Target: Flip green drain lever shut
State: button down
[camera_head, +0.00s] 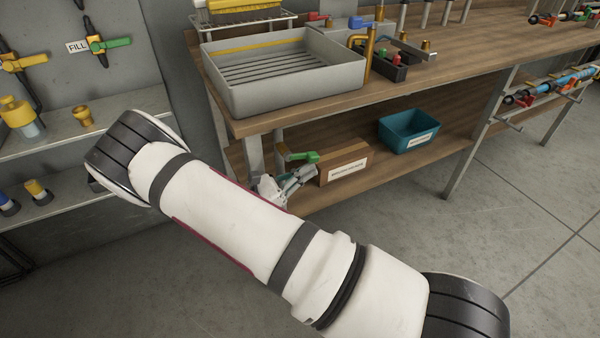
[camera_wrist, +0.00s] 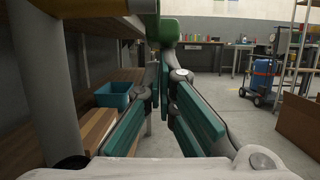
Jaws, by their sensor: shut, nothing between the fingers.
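The green drain lever (camera_head: 303,156) is under the grey sink basin (camera_head: 290,85), beside a bench leg. In the camera_head view it sticks out to the right, roughly level. In the wrist view a green part (camera_wrist: 165,28), which looks like the lever, is close up at the top, above the fingertips. My gripper (camera_head: 302,178) is just below the lever in the camera_head view, partly hidden by my arm. In the wrist view its teal-padded fingers (camera_wrist: 167,85) converge with nothing held. I cannot tell whether they touch the lever.
A cardboard box (camera_head: 343,163) and a teal bin (camera_head: 408,131) sit on the lower shelf, right of my gripper. Another green lever (camera_head: 118,42) is on the wall beside a FILL label. A bench leg (camera_wrist: 45,80) stands close on the left in the wrist view.

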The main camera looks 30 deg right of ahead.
jog(key=shift+f, duration=0.15)
jog(key=a+f+b, duration=0.1)
jog(key=a+f, duration=0.7)
jog(key=a, duration=0.1)
jog(key=shift+a+f+b, duration=0.3)
jog(key=shift+a+b, duration=0.1)
